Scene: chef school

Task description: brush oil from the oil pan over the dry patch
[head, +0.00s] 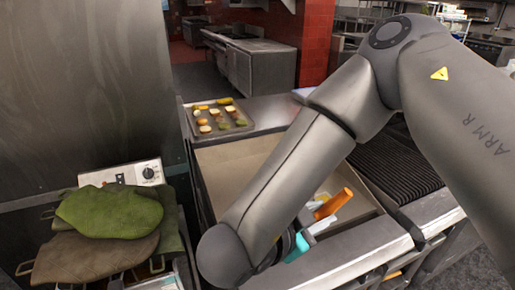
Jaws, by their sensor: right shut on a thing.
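My right arm reaches down over a wide, shallow tan cooking surface (225,160) with a metal rim. My right gripper (306,238) is low at the front of this surface, partly hidden behind my own arm. It is shut on an orange-handled thing (334,203), which looks like the brush; its handle slants up to the right. The brush's head is hidden. I cannot make out the oil pan or the dry patch; my arm covers much of the surface. My left gripper is not in view.
A tray (239,127) of cut vegetables stands on the ledge behind the surface. A black ribbed grill (397,163) lies to the right. Green and brown oven mitts (110,212) lie at the left, before a white box with a dial (148,172).

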